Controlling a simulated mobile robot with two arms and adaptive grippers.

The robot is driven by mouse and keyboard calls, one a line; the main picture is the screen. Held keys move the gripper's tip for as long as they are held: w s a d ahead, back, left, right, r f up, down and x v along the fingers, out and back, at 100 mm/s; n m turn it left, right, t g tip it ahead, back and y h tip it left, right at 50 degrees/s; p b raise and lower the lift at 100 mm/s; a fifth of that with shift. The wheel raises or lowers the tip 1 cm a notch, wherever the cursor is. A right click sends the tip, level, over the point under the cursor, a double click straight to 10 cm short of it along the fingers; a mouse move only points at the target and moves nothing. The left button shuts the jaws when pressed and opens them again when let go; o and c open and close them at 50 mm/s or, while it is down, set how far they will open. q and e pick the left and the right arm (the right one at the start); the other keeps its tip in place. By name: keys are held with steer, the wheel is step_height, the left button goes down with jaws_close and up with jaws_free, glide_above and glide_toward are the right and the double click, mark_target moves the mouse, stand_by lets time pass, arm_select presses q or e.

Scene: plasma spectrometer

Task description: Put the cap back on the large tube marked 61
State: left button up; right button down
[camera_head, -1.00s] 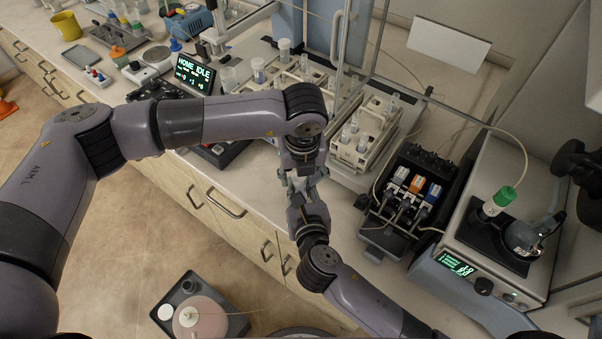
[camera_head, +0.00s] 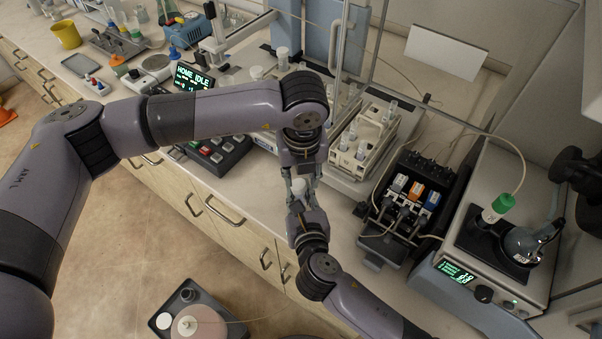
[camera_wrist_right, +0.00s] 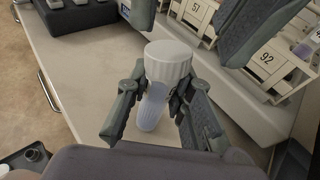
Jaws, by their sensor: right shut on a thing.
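A clear bluish tube (camera_wrist_right: 152,108) stands roughly upright between the fingers of my right gripper (camera_wrist_right: 158,106), which is shut on it. A ribbed white cap (camera_wrist_right: 168,62) sits on the tube's top; I cannot tell how tightly it is seated. No number is readable on the tube. My left gripper (camera_wrist_right: 192,22) has its fingers spread apart above and behind the cap, with nothing between them. In the head view, my left gripper (camera_head: 300,178) is just above my right gripper (camera_head: 300,208), with the white cap (camera_head: 298,186) between them, partly hidden.
Tube racks (camera_head: 350,160) stand on the bench behind the grippers; labels 51 (camera_wrist_right: 195,8) and 92 (camera_wrist_right: 266,57) show in the wrist view. A pump block (camera_head: 408,195) and an instrument (camera_head: 480,250) are to the right. Bare bench (camera_wrist_right: 85,75) lies below the held tube.

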arm_select(q)
steer(key=c, duration=0.4)
steer(key=shift+w+f, duration=0.1)
steer(key=shift+f, duration=0.3)
steer(key=shift+f, duration=0.7)
steer(key=shift+s+r, duration=0.2)
steer(key=shift+r, duration=1.85)
arm_select(e)
steer(key=c, duration=1.3)
jaws_free()
